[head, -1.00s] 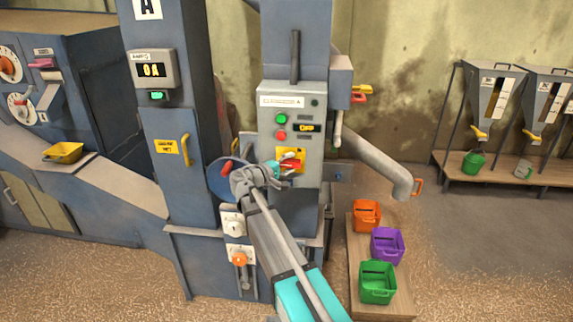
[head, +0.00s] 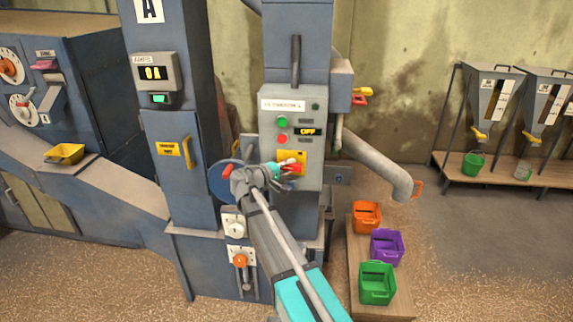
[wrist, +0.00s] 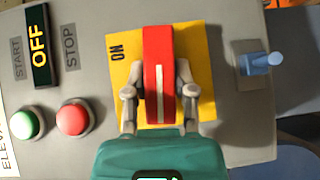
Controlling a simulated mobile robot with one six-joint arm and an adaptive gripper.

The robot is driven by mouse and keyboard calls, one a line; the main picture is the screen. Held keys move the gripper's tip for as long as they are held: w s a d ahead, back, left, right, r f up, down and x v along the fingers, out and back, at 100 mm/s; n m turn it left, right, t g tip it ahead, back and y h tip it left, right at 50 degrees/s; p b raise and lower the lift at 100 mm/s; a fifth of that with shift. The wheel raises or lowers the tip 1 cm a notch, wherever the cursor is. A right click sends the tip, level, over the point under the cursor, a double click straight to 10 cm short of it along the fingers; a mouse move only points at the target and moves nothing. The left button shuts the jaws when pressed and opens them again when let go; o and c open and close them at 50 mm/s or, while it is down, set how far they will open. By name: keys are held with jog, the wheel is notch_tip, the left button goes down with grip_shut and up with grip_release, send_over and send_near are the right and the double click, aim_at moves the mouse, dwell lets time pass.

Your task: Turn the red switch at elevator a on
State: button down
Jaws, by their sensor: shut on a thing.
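The red switch (wrist: 160,85) is a thick bar with a white line, on a yellow plate (wrist: 207,95) marked ON, in the wrist view. My gripper (wrist: 161,82) has one finger on each side of the bar and is shut on it. In the wrist view the bar runs along my fingers, lying across the panel. In the head view the red switch (head: 289,168) is partly hidden by my gripper (head: 280,168). The panel's display (head: 308,132) reads OFF; it also shows in the wrist view (wrist: 39,46).
A green button (wrist: 27,124) and a red button (wrist: 73,118) sit beside the plate. A blue toggle (wrist: 262,62) is on the other side. Orange, purple and green buckets (head: 377,283) stand on a low board at the right.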

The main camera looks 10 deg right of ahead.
jog(key=m+y+p, duration=0.1)
jog(key=p, duration=0.1)
jog(key=m+y+p, duration=0.1)
jog(key=p, duration=0.1)
jog(key=shift+s+d+r+g+y, duration=0.1)
jog(key=shift+d+r+g+y, duration=0.1)
jog(key=shift+r+g+y, duration=0.2)
jog(key=m+y+p, duration=0.2)
jog(key=y+p, duration=0.1)
jog(key=p, duration=0.1)
jog(key=shift+d+f+m, duration=0.1)
jog(key=shift+f+m, duration=0.05)
jog(key=shift+m, duration=0.15)
jog(key=m+y+p, duration=0.2)
jog(key=y+p, duration=0.1)
jog(key=y, duration=0.1)
jog(key=shift+f+t, duration=0.2)
jog(key=shift+t, duration=0.2)
jog(key=shift+m+t+y, duration=0.3)
jog(key=shift+m+y, duration=0.5)
jog(key=shift+y, duration=0.5)
jog(key=shift+c, duration=2.2)
grip_release()
jog(key=shift+f, duration=0.1)
